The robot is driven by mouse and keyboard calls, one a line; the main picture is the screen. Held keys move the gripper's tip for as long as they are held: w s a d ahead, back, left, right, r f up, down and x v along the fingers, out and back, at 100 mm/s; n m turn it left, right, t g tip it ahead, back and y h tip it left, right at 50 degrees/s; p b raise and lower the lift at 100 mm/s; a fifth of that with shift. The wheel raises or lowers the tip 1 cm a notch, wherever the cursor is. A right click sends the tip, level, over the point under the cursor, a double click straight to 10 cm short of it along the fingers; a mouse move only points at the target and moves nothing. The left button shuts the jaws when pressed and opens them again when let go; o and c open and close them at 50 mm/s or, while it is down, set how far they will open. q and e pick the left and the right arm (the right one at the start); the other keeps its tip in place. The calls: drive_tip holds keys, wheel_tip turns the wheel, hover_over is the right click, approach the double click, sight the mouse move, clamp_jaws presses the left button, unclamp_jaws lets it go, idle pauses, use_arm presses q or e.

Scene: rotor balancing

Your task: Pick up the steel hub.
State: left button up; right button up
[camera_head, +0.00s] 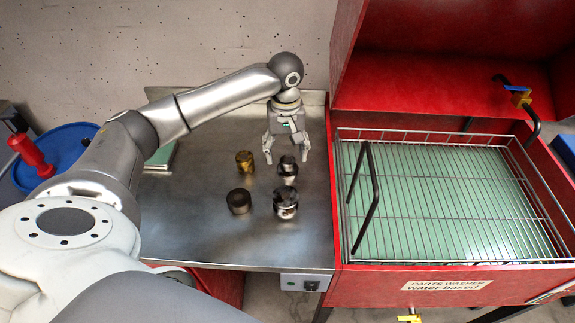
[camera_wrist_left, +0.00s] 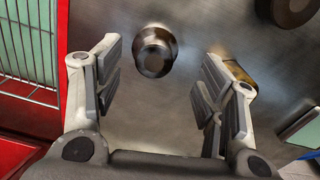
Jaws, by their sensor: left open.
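The steel hub, which I take to be the stepped, shiny grey part (camera_head: 287,168), stands upright on the metal bench. In the left wrist view the steel hub (camera_wrist_left: 155,50) shows as a round part with a narrower step, seen from above. My left gripper (camera_head: 287,153) points down just behind the hub, open and empty. In the left wrist view its two fingers lie to either side of the hub in the picture, with visible gaps; I cannot tell the exact height. My right gripper is not in view.
A brass part (camera_head: 245,162) stands left of the hub, a dark cylinder (camera_head: 239,201) front left, and another shiny steel part (camera_head: 286,203) close in front. A red parts washer (camera_head: 425,288) with a wire basket (camera_head: 450,137) borders the bench (camera_head: 190,225) on the right.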

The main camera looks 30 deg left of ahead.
sight(288, 160)
use_arm(q)
drive_tip(key=f, duration=0.1)
drive_tip(key=f+p, duration=0.1)
drive_tip(key=f, duration=0.2)
drive_tip(key=shift+w+f, duration=0.25)
drive_tip(key=shift+w, duration=0.15)
drive_tip(key=shift+f, duration=0.4)
drive_tip(key=shift+c, duration=0.2)
drive_tip(key=c, duration=1.4)
drive_tip(key=shift+r, duration=0.1)
drive_tip(key=shift+r, duration=0.35)
wheel_tip(288, 160, up, 2)
drive_tip(key=shift+w+r+b, duration=0.1)
drive_tip(key=shift+r+b, duration=0.05)
drive_tip(key=shift+b, duration=0.45)
drive_tip(key=s+a+r+b, duration=0.2)
drive_tip(key=s+a+r, duration=0.1)
drive_tip(key=s+r, duration=0.7)
drive_tip(key=s, duration=0.3)
drive_tip(key=shift+s+a, duration=0.2)
drive_tip(key=shift+s, duration=0.2)
